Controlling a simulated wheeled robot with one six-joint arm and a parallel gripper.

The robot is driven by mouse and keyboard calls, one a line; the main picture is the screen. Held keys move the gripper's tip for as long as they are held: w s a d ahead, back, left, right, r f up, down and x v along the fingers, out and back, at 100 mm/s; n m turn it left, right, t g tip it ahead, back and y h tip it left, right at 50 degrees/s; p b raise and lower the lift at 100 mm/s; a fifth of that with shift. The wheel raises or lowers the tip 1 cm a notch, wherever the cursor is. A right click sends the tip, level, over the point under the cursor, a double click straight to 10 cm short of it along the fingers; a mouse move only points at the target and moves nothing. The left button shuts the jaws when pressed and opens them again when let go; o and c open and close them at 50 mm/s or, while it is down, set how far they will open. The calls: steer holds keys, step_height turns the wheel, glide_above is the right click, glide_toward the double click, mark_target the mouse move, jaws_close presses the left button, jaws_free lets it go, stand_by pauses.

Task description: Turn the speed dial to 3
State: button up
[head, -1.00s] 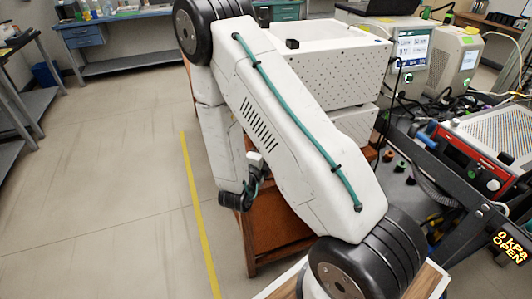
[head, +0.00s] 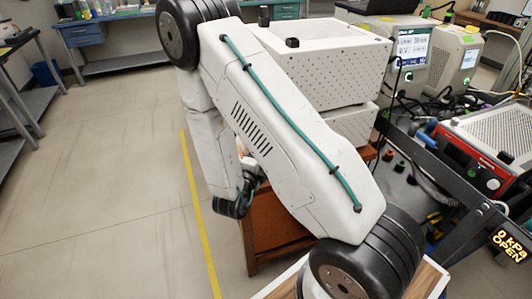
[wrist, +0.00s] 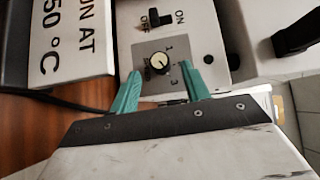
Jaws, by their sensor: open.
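The speed dial (wrist: 160,68) is a small cream knob on a dark grey plate in the wrist view. Printed numbers, with 1 and 3 legible, run down its right side. The direction of its pointer mark is too small to read surely. My gripper (wrist: 159,69) is open, with one teal finger at the left of the dial and one at the right. The fingertips reach over the plate beside the knob. I cannot tell whether they touch it. In the head view the gripper and dial are hidden behind my arm.
An ON/OFF rocker switch (wrist: 159,18) sits just above the dial. A white sign (wrist: 70,40) reading "50 °C" stands at left. In the head view, a white perforated box (head: 325,65) stands behind my arm, and the floor at left is clear.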

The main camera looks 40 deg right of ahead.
steer(key=shift+v, duration=2.45)
